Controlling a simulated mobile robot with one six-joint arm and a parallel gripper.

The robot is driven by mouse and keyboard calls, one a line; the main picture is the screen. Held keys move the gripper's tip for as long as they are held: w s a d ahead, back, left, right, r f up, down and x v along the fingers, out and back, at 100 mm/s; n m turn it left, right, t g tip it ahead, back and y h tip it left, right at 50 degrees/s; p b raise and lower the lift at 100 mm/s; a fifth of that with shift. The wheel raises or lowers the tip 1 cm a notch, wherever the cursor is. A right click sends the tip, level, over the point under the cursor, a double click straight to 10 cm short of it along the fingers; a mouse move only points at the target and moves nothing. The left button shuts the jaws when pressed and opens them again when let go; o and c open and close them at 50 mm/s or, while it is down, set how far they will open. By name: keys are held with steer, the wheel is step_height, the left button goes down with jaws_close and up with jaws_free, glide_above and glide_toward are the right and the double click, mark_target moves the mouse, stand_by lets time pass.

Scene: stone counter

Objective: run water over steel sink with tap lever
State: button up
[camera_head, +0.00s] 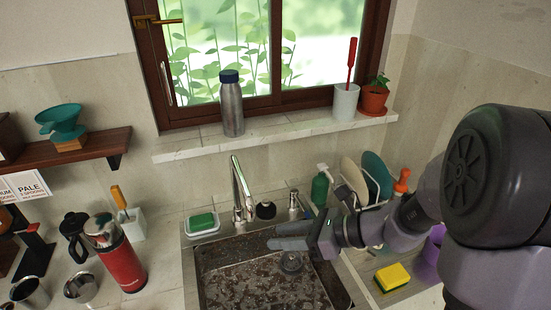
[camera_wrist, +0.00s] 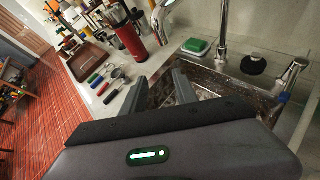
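The steel sink (camera_head: 235,285) is set in the counter, its basin covered in brown stains. It also shows in the wrist view (camera_wrist: 210,82). The curved tap (camera_head: 238,185) stands at its back edge and appears in the wrist view (camera_wrist: 223,35). A short metal fitting, apparently the tap lever (camera_head: 294,205), stands right of the tap; it shows at the right of the wrist view (camera_wrist: 292,70). No water is visible. My gripper (camera_head: 272,236) is over the back right of the sink, in front of the lever and apart from it. In the wrist view its fingers (camera_wrist: 161,76) are spread and empty.
A green sponge in a dish (camera_head: 202,223) and a dark round object (camera_head: 265,210) flank the tap. A green soap bottle (camera_head: 320,187) and a plate rack (camera_head: 362,182) stand right. A red flask (camera_head: 122,264) stands left. A yellow sponge (camera_head: 392,277) lies right of the sink.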

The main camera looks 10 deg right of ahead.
steer(key=w+d+f+m+t+h+p, duration=0.1)
steer(key=w+d+f+m+t, duration=0.5)
steer(key=w+d+m, duration=0.35)
steer(key=m+t+h+p, duration=0.1)
steer(key=m+t+h, duration=0.25)
steer(key=m, duration=0.45)
glide_toward(302, 204)
steer(key=shift+g+h, duration=0.25)
steer(key=shift+g, duration=0.1)
steer(key=b+x, duration=0.3)
steer(key=x, duration=0.7)
jaws_close()
